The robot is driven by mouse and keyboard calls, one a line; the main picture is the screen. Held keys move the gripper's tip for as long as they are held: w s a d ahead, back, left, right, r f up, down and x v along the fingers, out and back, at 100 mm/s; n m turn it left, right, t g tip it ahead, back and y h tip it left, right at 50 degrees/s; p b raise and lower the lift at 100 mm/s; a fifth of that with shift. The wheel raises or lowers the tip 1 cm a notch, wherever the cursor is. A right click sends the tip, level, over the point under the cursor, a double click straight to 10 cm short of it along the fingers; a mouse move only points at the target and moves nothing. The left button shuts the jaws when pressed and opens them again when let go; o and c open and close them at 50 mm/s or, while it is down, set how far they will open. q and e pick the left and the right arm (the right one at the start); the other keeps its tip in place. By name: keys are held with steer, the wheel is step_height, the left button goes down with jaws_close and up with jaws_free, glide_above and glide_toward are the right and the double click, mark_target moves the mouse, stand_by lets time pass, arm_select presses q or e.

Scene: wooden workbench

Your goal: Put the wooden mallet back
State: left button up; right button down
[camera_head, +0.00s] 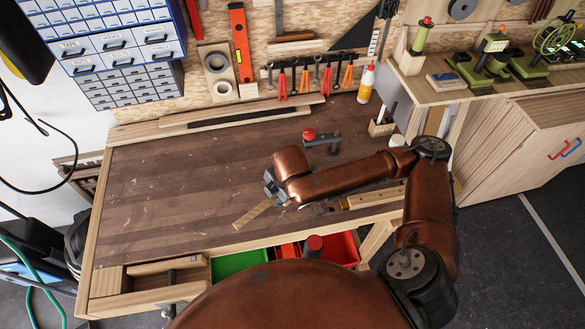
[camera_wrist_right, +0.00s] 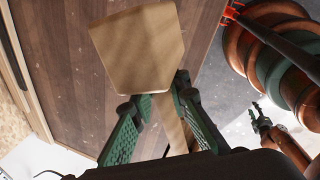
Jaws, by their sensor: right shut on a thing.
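The wooden mallet shows in the right wrist view, with its broad pale head (camera_wrist_right: 140,45) beyond the fingers and its handle (camera_wrist_right: 180,135) running back between them. My right gripper (camera_wrist_right: 160,100) is shut on the handle. In the head view, my right gripper (camera_head: 272,188) is over the front part of the bench, and a pale wooden part of the mallet (camera_head: 252,215) sticks out toward the lower left. I cannot tell whether the mallet touches the bench. My left gripper (camera_wrist_right: 260,118) appears small at the right of the wrist view; its jaws are too small to judge.
The dark bench top (camera_head: 170,190) is clear on the left. A red-knobbed clamp (camera_head: 309,135) stands behind my right arm. A tool rack (camera_head: 310,75) with pliers and a glue bottle (camera_head: 366,83) are at the back. A green bin (camera_head: 238,262) is in the front drawer.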

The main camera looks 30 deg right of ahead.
steer(key=d+n+g+y+p, duration=0.1)
steer(key=d+n+g+y, duration=0.1)
steer(key=d+n, duration=1.15)
steer(key=shift+m, duration=0.55)
steer(key=w+f, duration=0.3)
steer(key=w, duration=0.1)
steer(key=w+f, duration=0.3)
steer(key=w, duration=0.2)
steer(key=w+f, duration=0.3)
steer(key=w, duration=0.1)
steer(key=shift+w+d+f, duration=0.15)
steer(key=shift+w, duration=0.15)
step_height(320, 180, down, 3)
steer(key=shift+d+r+p, duration=0.1)
steer(key=shift+r+p, duration=0.05)
steer(key=shift+p, duration=0.2)
